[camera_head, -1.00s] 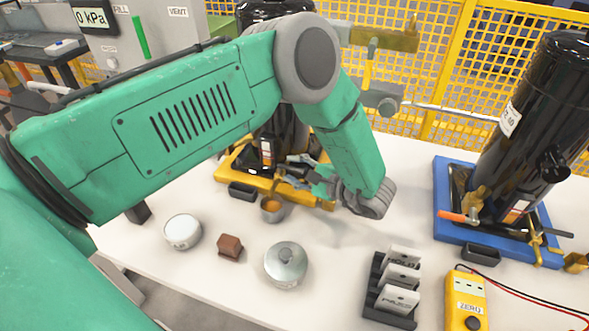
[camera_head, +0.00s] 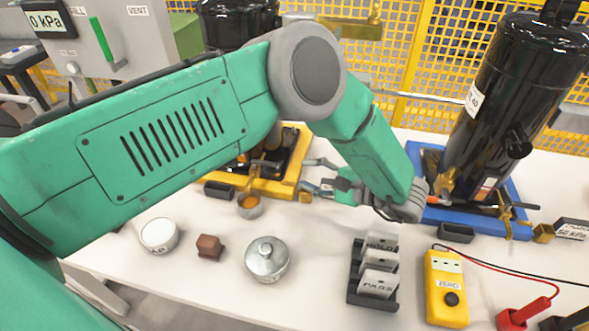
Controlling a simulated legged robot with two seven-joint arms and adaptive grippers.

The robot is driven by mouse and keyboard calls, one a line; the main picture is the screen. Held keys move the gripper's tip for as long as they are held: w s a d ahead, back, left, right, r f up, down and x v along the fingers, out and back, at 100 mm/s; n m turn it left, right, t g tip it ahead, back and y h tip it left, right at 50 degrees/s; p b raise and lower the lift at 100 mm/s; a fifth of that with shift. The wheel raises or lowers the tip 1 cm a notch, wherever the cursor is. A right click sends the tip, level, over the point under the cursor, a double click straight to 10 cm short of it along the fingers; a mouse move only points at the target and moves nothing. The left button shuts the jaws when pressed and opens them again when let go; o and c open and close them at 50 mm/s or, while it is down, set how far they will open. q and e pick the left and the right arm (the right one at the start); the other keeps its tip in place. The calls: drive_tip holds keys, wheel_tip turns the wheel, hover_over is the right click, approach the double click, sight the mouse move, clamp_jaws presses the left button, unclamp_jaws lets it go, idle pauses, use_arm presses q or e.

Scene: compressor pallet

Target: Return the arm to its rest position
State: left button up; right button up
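My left arm crosses the camera_head view from the left and bends down at its grey elbow. Its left gripper (camera_head: 312,177) hangs over the table in front of the yellow pallet. My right arm and gripper do not show.
A blue pallet (camera_head: 431,215) with a tall black compressor (camera_head: 507,98) stands at right. In front are a white tin (camera_head: 159,235), brown block (camera_head: 209,247), lidded metal pot (camera_head: 266,258), small cup (camera_head: 250,205), card rack (camera_head: 357,285) and yellow meter (camera_head: 446,290). Yellow mesh fence (camera_head: 401,60) closes the back.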

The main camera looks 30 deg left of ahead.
use_arm(q)
drive_tip(key=shift+d+r, duration=0.1)
drive_tip(key=shift+d, duration=0.15)
idle(0.3)
